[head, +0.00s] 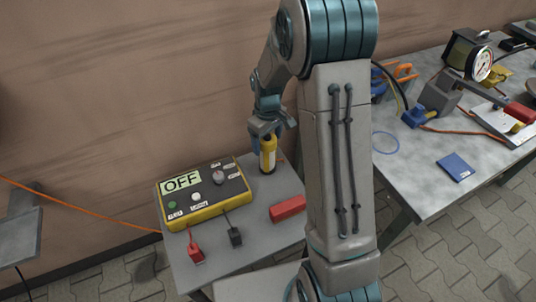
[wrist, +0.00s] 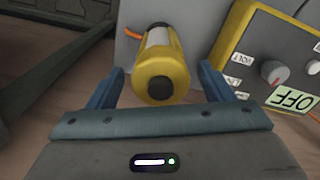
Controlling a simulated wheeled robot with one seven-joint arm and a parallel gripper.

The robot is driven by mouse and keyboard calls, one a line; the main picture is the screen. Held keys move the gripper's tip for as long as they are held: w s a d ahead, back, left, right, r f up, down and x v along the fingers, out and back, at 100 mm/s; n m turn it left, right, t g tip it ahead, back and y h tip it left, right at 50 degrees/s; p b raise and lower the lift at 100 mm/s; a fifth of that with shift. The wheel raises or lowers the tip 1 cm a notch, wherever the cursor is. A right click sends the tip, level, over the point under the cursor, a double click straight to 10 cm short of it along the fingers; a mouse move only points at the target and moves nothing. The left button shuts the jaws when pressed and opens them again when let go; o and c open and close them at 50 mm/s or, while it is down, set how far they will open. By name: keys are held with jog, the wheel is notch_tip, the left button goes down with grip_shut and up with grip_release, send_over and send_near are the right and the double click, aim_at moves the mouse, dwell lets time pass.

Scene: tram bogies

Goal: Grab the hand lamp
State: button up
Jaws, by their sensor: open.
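The hand lamp (head: 267,155) is a yellow cylinder with a dark end and a pale band, standing on a small grey table (head: 236,262). In the wrist view the lamp (wrist: 160,72) lies between the two blue fingers, its dark round end toward the camera. My gripper (head: 270,128) is above and around the lamp's upper part in the head view. In the wrist view my gripper (wrist: 161,85) is open, with a gap visible on both sides of the lamp. The lamp's far end is partly hidden.
A yellow test box (head: 203,194) reading OFF stands left of the lamp. A red block (head: 288,208) and red and black clips (head: 195,247) lie in front. A larger table (head: 420,165) with a gauge (head: 480,64) and tools is at right. A wall is close behind.

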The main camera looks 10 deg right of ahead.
notch_tip(320, 180, down, 2)
jog(key=shift+f, duration=0.25)
jog(key=c, duration=1.2)
jog(key=shift+r, duration=0.1)
